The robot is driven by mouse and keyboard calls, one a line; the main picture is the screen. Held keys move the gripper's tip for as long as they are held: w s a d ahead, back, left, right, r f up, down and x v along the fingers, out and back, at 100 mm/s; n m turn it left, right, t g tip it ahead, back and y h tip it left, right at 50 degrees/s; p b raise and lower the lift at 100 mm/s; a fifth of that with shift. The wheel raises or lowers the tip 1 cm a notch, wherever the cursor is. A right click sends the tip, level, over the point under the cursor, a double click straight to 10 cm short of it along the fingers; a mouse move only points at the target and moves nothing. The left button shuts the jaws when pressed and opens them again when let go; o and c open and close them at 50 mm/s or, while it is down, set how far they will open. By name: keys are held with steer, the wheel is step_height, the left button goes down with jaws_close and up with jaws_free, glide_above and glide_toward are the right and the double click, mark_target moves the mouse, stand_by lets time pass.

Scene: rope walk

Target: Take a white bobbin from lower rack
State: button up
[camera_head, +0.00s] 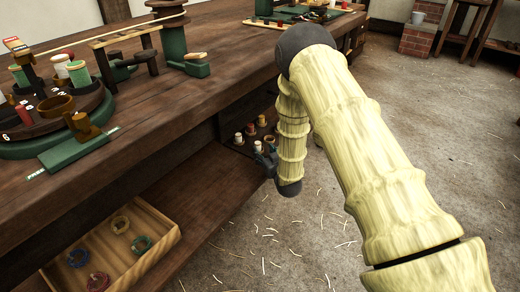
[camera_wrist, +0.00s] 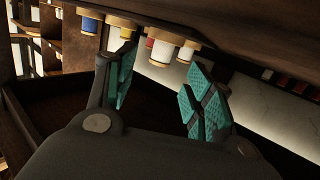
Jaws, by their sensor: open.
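Under the workbench, the lower rack (camera_head: 240,149) holds several bobbins, among them a white bobbin (camera_head: 238,139). My gripper (camera_head: 266,160) is at the rack's front right, partly hidden by my arm. In the wrist view my gripper (camera_wrist: 162,75) is open, with teal pads and nothing between them. A larger white bobbin (camera_wrist: 160,52) appears beyond the gap between the fingertips, and a smaller white one (camera_wrist: 186,52) is close to the right finger. I cannot tell whether any finger touches a bobbin.
The bench top (camera_head: 190,95) overhangs the lower shelf (camera_head: 195,195). A wooden tray (camera_head: 170,238) with several coloured rings lies on the shelf at front left. A round bobbin stand (camera_head: 50,120) is on the bench.

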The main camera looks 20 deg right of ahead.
mark_target(259, 146)
steer(key=shift+w+a+f+b, duration=0.15)
steer(key=shift+w+b, duration=0.65)
steer(key=shift+w, duration=0.55)
steer(key=shift+w+a+f+b, duration=0.15)
steer(key=shift+w+b, duration=0.65)
steer(key=shift+w, duration=0.55)
steer(key=c, duration=1)
